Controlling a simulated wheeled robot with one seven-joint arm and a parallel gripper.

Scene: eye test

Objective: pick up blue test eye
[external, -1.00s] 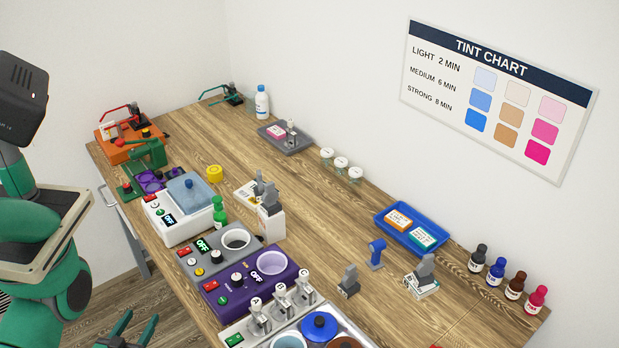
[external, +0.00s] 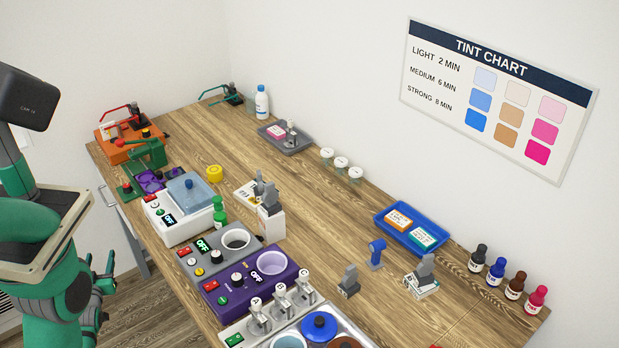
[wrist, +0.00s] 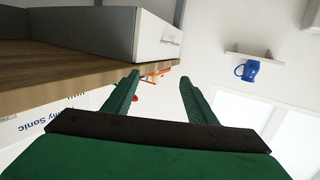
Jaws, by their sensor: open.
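The blue test eye (external: 376,250) appears to be the small blue piece with a round head on a short stem. It stands upright on the bare wooden table, right of the middle in the external view. My gripper (wrist: 159,78) is open and empty in the wrist view, its two green fingers spread apart. It is beside the table edge, far from the blue piece, which does not show in the wrist view. In the external view my arm is at the left, off the table, and the fingertips cannot be made out clearly.
A blue tray (external: 384,221) with two boxes lies behind the blue piece. Grey clamp-like pieces (external: 348,281) (external: 424,272) stand on either side. A purple heater unit (external: 232,303) lies to its left. Bare wood (external: 318,225) is behind left. A blue mug (wrist: 247,70) is on a wall shelf.

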